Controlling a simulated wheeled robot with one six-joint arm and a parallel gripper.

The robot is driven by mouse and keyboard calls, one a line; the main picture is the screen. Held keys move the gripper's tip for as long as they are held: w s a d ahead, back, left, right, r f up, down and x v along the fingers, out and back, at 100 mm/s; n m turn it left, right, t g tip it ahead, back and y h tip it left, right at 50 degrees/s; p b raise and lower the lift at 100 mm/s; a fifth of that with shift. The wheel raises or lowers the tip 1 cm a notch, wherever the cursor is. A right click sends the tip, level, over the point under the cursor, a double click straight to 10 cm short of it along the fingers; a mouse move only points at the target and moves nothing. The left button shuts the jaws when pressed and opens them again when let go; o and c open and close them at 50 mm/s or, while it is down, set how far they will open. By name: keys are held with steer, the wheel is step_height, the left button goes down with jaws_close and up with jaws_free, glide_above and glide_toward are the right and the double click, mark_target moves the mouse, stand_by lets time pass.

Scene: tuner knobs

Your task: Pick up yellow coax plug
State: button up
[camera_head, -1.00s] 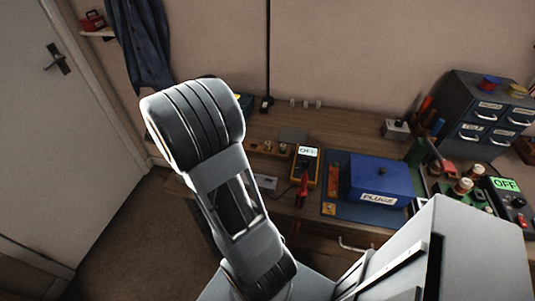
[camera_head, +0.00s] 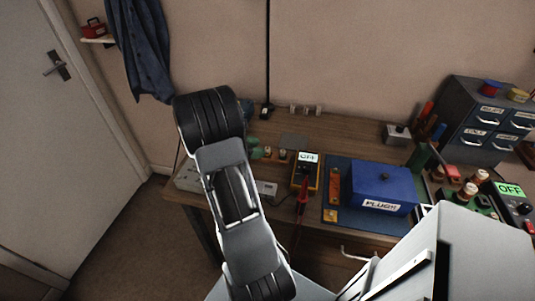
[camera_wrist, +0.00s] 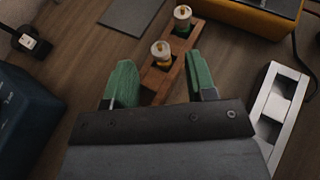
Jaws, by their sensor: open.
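The yellow coax plug (camera_wrist: 161,50), with a pale top and a yellow band, stands upright in a wooden rack (camera_wrist: 158,82) in the wrist view. A second plug with a green band (camera_wrist: 182,20) stands in the same rack, farther off. My gripper (camera_wrist: 162,79) is open and empty. Its green fingertips lie to either side of the rack's near end, with the yellow plug beyond and between them in the picture. In the head view my gripper (camera_head: 255,146) is at the rack's left end, partly behind my arm; the plugs' band colours are too small to tell there.
A yellow meter (camera_head: 306,173) stands right of the rack. A blue box labelled PLUGS (camera_head: 381,184) sits on a blue mat (camera_head: 343,214) farther right. A white strip (camera_wrist: 277,105) lies close right of my gripper. A grey plate (camera_wrist: 130,14) lies flat behind the rack.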

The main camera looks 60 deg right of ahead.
mark_target(267, 148)
steer(key=x, duration=0.5)
steer(key=shift+a, duration=0.1)
jaws_close()
stand_by(0.3)
